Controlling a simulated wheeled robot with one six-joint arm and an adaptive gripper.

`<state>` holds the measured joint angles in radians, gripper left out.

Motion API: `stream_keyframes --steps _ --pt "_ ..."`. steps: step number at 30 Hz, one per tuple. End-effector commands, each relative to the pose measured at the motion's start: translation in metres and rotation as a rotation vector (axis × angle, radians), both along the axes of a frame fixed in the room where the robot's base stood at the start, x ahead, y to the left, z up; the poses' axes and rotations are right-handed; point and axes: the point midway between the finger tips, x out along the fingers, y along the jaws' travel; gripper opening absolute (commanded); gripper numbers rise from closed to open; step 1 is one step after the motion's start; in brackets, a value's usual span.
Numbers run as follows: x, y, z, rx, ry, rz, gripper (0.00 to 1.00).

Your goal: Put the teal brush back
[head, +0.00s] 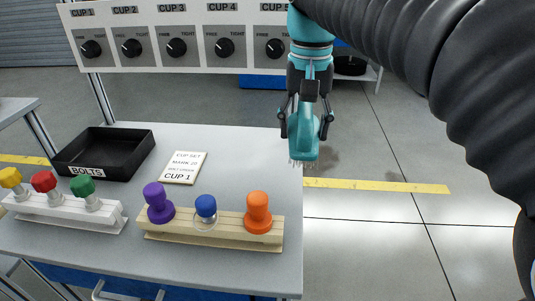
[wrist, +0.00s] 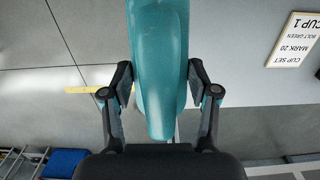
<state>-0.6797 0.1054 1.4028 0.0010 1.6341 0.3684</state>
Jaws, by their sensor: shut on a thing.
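The teal brush (head: 303,138) is held by my gripper (head: 306,121), with its pale bristles pointing down. It hangs in the air near the right edge of the grey table (head: 225,150). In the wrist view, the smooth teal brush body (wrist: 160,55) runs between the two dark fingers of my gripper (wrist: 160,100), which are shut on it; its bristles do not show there. I cannot make out a holder for the brush in either view.
A wooden rack (head: 190,234) holds purple, blue and orange-topped pieces. A white rack (head: 60,210) holds yellow, red and green-topped bolts. A black BOLTS tray (head: 105,170) and a card (head: 184,168) lie behind. A knob panel (head: 190,20) stands at the back. Right is open floor.

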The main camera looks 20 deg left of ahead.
Motion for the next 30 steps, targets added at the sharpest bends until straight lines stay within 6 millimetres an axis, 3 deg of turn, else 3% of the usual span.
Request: stream_keyframes --steps 6,12,19,26,30 --pt "0.008 0.044 -0.027 -0.001 0.001 0.002 0.16" --pt "0.014 0.072 -0.044 0.000 -0.001 0.001 0.16" --pt "0.016 0.080 -0.054 0.000 -0.001 -0.001 0.16" --pt "0.016 0.079 -0.084 0.000 0.000 -0.001 0.16" --pt "0.016 0.079 -0.089 0.002 -0.002 -0.001 0.16"
